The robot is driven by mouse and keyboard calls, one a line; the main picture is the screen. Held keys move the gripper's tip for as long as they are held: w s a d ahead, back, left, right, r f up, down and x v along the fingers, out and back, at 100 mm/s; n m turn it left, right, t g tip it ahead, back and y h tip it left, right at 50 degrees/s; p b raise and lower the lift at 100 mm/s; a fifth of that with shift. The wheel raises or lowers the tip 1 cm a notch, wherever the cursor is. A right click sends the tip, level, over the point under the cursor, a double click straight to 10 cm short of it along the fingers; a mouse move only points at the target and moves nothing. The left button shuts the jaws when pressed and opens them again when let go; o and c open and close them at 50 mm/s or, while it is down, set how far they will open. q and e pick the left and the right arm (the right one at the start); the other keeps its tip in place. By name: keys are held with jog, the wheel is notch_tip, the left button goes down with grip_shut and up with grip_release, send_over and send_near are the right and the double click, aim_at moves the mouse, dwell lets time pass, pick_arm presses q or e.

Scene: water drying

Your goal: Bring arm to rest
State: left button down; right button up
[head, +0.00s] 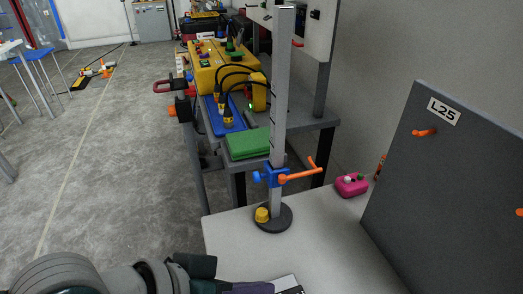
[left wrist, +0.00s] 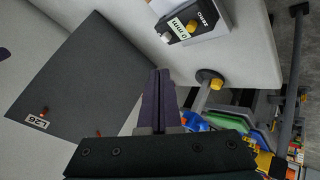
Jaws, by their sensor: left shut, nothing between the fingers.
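My left arm comes in at the bottom left of the head view. Its left gripper (head: 262,287) is low over the front of the white table (head: 240,240), partly cut off by the picture's lower edge. In the left wrist view the two dark purple fingers of the left gripper (left wrist: 159,85) lie together, shut with nothing between them. The gripper is apart from the upright grey stand (head: 279,120), which has a round black base, a yellow knob and a blue clamp with an orange handle. My right gripper does not show in either view.
A dark panel (head: 455,190) stands on the table's right. A pink canister (head: 351,186) sits near the back edge. Behind is a bench with a yellow device (head: 222,68) and a green block (head: 248,143).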

pick_arm(q)
jog(key=s+r+m+y+p, duration=0.1)
jog(key=s+r+p, duration=0.2)
jog(key=s+r, duration=0.35)
jog(key=s+a+r+n+g+y+p, duration=0.1)
jog(key=s+a+r+y, duration=0.2)
jog(key=a, duration=0.5)
jog(key=s+a+r+n+y, duration=0.1)
jog(key=s+a+r+y, duration=0.25)
jog(key=a, duration=0.55)
notch_tip(320, 180, up, 37)
jog(key=p, duration=3.8)
jog(key=shift+w+a, duration=0.2)
